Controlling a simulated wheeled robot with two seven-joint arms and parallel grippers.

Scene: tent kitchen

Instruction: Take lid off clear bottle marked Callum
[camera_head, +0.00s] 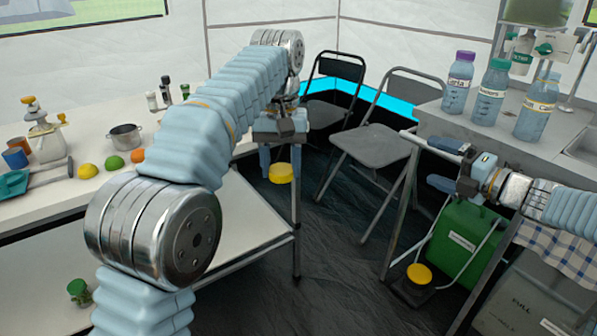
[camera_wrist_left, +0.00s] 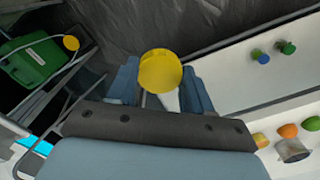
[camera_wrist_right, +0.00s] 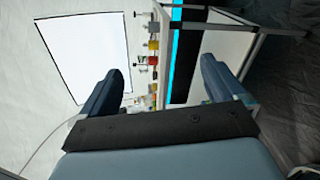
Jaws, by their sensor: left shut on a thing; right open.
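A clear bottle with a yellow-edged label starting "Ca" (camera_head: 534,117) stands upright on the grey counter at the right. Its top looks pale blue, and I see no coloured lid on it. My left gripper (camera_head: 281,158) is shut on a round yellow lid (camera_head: 281,173), held over the floor in the middle, well away from the bottle. The lid also shows between the fingers in the left wrist view (camera_wrist_left: 160,71). My right gripper (camera_head: 446,165) is open and empty, left of the counter front and below the bottles.
A purple-lidded bottle (camera_head: 458,83) and a green-lidded bottle (camera_head: 490,92) stand left of the "Ca" bottle. A green canister (camera_head: 465,240) stands under the counter. Folding chairs (camera_head: 376,146) are behind. A white table (camera_head: 75,185) with fruit is left.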

